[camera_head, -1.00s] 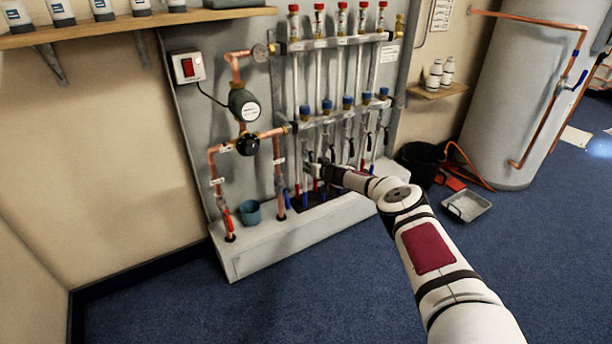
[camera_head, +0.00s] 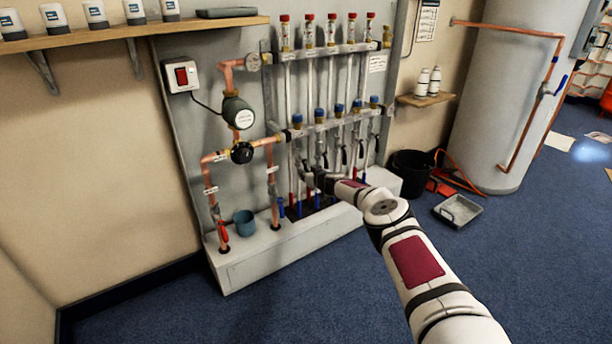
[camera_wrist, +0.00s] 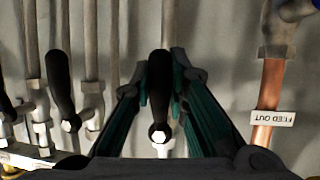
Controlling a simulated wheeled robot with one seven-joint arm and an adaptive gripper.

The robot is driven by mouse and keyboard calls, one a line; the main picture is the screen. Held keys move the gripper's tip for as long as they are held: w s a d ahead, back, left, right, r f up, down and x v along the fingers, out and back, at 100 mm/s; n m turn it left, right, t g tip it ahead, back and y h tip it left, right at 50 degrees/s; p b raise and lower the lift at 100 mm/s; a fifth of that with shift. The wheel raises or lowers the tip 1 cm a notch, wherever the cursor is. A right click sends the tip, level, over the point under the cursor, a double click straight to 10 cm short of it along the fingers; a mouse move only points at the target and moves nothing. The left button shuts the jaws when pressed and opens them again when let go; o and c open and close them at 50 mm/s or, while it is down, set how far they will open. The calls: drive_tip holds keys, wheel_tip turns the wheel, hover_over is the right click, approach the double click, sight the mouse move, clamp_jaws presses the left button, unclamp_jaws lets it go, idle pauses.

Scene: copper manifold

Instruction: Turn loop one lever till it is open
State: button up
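The copper and steel manifold (camera_head: 330,122) stands against a grey board in the head view, with several loop pipes and black-handled levers low on them. My gripper (camera_head: 307,175) is at the lower left loops. In the wrist view a black lever (camera_wrist: 160,98) with a bright hex nut lies between the two fingers of my gripper (camera_wrist: 160,78), roughly in line with its pipe. The fingers straddle it with narrow gaps; contact is unclear. It is the lever nearest the FEED OUT pipe (camera_wrist: 268,100). No loop number is readable on it.
Another black lever (camera_wrist: 60,85) stands on the neighbouring pipe, close beside my fingers. A black bucket (camera_head: 412,172) and a grey tray (camera_head: 459,210) sit to the right. Blue carpet is clear in front.

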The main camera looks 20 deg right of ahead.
drive_tip(key=o, duration=0.4)
drive_tip(key=shift+d, duration=0.1)
drive_tip(key=shift+s+f, duration=0.1)
drive_tip(key=shift+v, duration=5.9)
